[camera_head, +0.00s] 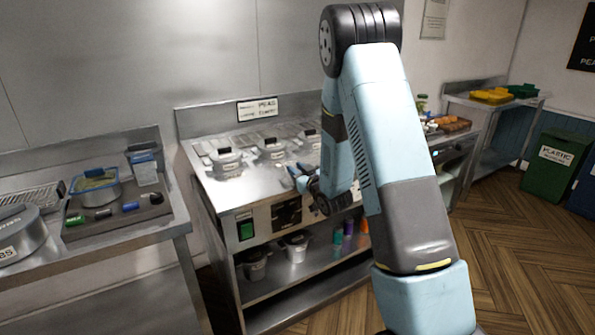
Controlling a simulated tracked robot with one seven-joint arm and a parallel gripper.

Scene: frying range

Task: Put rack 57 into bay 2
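My gripper (294,176) is low over the front part of the steel range top (240,197), at the end of my blue arm. Its fingertips are small and partly merged with the steel, so I cannot tell whether they are open or hold anything. Behind it, a row of round metal lidded units (226,160) (270,148) is set along the range top; the right end is partly hidden by my arm. No number 57 or bay number is readable, so I cannot tell which thing is rack 57 or which place is bay 2.
The range front has a green switch (246,229). Pots (296,247) and coloured bottles (347,226) stand on its lower shelf. At left, a counter holds a tray (115,222) with a blue-rimmed container (96,187) and markers. A green bin (555,166) stands at right; wooden floor there is clear.

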